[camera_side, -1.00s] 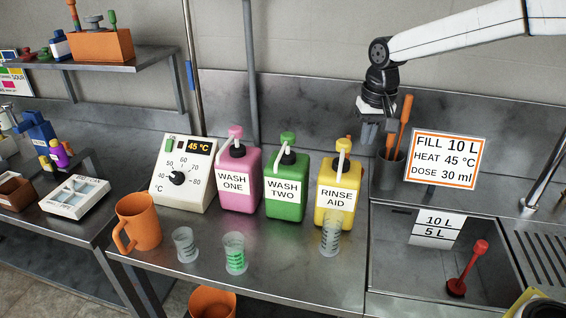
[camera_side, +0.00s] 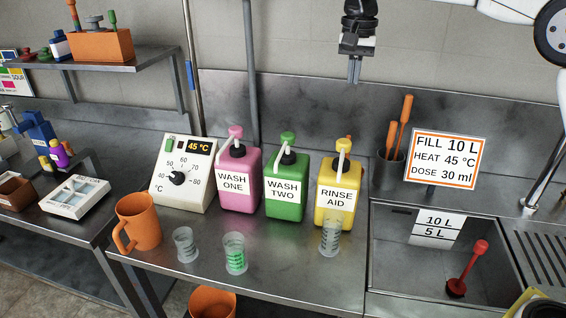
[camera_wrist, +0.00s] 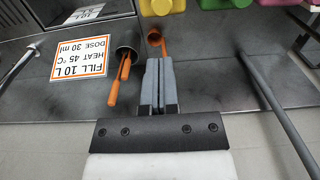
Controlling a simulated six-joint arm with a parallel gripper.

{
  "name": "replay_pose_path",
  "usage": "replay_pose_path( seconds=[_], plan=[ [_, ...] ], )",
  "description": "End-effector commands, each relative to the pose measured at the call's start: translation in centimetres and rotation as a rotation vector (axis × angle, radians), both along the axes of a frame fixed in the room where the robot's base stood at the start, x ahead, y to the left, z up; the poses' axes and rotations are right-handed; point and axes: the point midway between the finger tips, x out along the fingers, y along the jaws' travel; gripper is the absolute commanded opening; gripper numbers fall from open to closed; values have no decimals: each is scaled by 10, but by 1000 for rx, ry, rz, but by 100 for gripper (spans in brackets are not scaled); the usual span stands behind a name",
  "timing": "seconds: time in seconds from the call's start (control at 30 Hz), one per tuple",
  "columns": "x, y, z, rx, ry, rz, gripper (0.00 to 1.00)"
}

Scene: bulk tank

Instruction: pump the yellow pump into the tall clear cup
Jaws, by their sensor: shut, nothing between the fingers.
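The yellow pump bottle (camera_side: 339,190), labelled RINSE AID, stands upright on the steel counter with a yellow pump head (camera_side: 343,145) and a pale spout pointing forward. The tall clear cup (camera_side: 330,237) stands in front of it, under the spout; it looks empty. My gripper (camera_side: 354,80) is shut and empty, pointing down, high above and behind the yellow bottle, touching nothing. In the wrist view my gripper's fingers (camera_wrist: 158,68) are together. Part of the yellow bottle (camera_wrist: 218,4) shows at that view's top edge.
A green pump bottle (camera_side: 286,190) and a pink one (camera_side: 240,185) stand left of the yellow. Two other cups stand in front, one empty (camera_side: 185,245), one holding green (camera_side: 235,253). A holder (camera_side: 390,168) with orange-handled tools and a sign (camera_side: 446,160) are at right, behind the sink (camera_side: 400,270).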

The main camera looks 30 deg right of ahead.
Motion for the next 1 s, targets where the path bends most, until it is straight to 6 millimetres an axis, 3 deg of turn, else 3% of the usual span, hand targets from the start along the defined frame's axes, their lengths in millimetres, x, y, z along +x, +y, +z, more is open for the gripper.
replay_pose_path(
  seconds=[0.57, 0.77, 1.0],
  plan=[
    [0, 0, -1, 0, 1, -5, 0],
    [0, 0, -13, 0, 3, -5, 0],
    [0, 0, -44, 0, 4, -5, 0]
  ],
)
